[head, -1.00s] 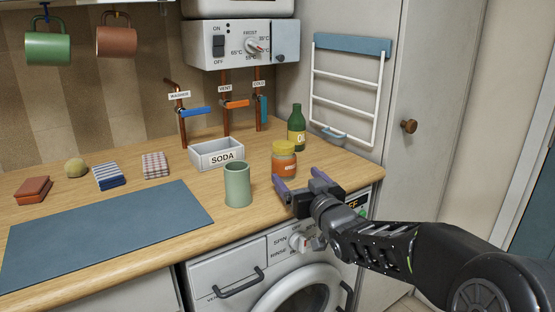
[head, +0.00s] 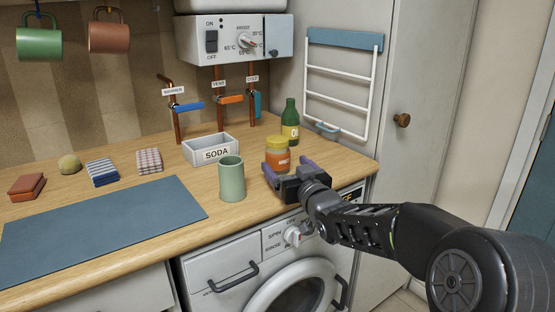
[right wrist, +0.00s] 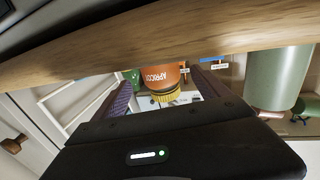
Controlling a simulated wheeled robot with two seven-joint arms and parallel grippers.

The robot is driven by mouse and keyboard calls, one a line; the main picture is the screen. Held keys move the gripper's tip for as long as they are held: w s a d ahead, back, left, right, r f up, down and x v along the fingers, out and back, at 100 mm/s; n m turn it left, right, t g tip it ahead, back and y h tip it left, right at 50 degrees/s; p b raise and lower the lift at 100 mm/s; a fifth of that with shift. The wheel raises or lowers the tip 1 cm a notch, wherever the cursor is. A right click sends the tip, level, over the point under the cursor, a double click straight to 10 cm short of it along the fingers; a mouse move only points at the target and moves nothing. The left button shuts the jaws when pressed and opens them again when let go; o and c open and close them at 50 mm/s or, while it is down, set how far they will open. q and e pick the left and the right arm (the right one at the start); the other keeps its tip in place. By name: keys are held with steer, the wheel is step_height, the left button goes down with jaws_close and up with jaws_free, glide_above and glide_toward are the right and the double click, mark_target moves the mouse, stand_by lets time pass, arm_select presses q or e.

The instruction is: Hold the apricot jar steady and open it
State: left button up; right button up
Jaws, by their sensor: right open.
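The apricot jar (head: 278,157) stands upright on the wooden worktop, orange with a yellow lid on top. In the right wrist view the jar (right wrist: 161,76) appears upside down with its label readable, framed between the two purple fingers. My right gripper (head: 288,170) is open at the near side of the jar, its fingers reaching toward either side of it. Whether the fingers touch the jar cannot be told. My left gripper is not in view.
A green cup (head: 231,179) stands left of the jar. A green bottle (head: 290,122) stands close behind it. A blue mat (head: 100,228) lies at left. The worktop's front edge runs under my right gripper.

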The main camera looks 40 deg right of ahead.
mark_target(282, 161)
steer(key=x, duration=0.4)
steer(key=shift+w, duration=0.3)
steer(key=shift+c, duration=0.5)
steer(key=c, duration=1.5)
